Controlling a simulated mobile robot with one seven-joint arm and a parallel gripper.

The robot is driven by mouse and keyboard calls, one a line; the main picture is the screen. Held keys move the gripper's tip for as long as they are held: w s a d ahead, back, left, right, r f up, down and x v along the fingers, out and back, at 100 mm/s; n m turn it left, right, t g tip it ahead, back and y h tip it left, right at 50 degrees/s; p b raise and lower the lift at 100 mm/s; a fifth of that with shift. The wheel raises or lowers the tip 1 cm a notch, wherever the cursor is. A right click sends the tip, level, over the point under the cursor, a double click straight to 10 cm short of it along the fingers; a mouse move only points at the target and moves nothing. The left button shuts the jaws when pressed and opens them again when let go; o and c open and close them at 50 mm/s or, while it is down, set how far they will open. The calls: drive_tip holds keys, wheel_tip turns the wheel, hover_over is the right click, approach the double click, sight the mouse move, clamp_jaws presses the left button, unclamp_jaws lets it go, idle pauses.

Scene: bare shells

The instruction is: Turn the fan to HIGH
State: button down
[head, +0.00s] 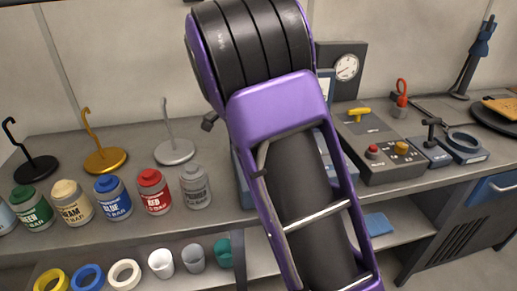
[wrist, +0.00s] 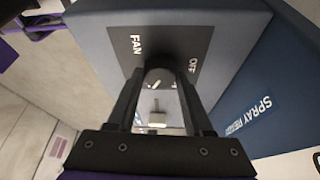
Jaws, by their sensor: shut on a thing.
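In the wrist view, a dark fan control plate (wrist: 155,50) sits on a grey-blue housing (wrist: 100,40), with the labels "FAN" and "OFF" readable. My gripper (wrist: 160,80) reaches to this plate, its two fingers on either side of a dark round knob (wrist: 159,74), shut on it. The fingers hide most of the knob and any HIGH mark, so I cannot read its setting. In the head view, my purple arm covers the gripper and most of the blue housing; a strip of it (head: 242,183) shows left of the arm.
Several labelled bottles, such as the red one (head: 153,192), and hooked stands (head: 174,150) are left of my arm. A grey control box (head: 380,165) with a red button and yellow knobs is right. A dial gauge (head: 346,67) stands behind. A "SPRAY READY" panel (wrist: 265,110) adjoins the fan plate.

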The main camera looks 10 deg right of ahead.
idle(0.6)
drive_tip(key=shift+c, duration=1.5)
unclamp_jaws()
drive_tip(key=shift+r, duration=0.1)
drive_tip(key=p+v, duration=0.2)
drive_tip(key=v, duration=1.5)
drive_tip(key=shift+w+p, duration=0.15)
drive_tip(key=shift+p, duration=0.2)
drive_tip(key=shift+r, duration=0.15)
